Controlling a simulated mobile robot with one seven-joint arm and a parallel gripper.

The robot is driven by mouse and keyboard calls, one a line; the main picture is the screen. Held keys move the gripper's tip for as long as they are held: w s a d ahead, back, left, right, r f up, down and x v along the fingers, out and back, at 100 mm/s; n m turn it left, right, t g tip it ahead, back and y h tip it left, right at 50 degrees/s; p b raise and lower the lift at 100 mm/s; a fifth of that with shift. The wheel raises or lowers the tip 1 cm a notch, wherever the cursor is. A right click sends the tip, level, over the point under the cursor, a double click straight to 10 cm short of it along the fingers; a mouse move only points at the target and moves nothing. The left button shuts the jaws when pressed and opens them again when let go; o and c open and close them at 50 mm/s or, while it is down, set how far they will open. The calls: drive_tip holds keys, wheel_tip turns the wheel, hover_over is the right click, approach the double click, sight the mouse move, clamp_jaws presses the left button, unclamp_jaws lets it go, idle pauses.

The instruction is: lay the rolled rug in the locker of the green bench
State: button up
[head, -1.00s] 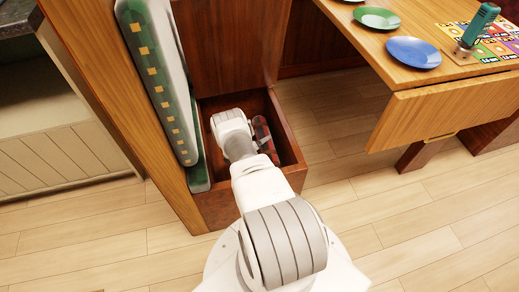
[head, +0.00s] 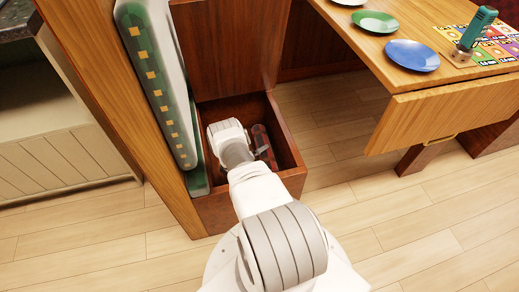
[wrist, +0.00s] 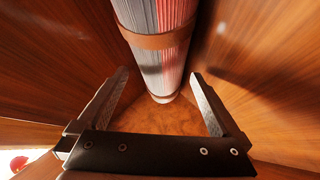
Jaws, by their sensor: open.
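The rolled rug (head: 264,148) is inside the open locker (head: 289,147) of the green bench, along its right side, partly hidden by my arm in the head view. The wrist view shows the grey and red rug (wrist: 162,62) with a brown strap around it. My gripper (wrist: 158,82) is open, with a finger on each side of the rug's line and a visible gap to it. The head view hides the fingers behind my wrist. The bench's green cushion (head: 158,85) stands upright at the left, and the wooden lid (head: 228,50) is raised.
A wooden table (head: 450,95) stands at the right, with a blue plate (head: 412,55), a green plate (head: 375,22) and a green-handled tool (head: 478,28) on it. Locker walls rise close around my gripper. The floor (head: 420,215) in front is clear.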

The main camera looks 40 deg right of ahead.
drive_tip(key=p+v, duration=0.1)
drive_tip(key=v, duration=0.4)
idle(0.4)
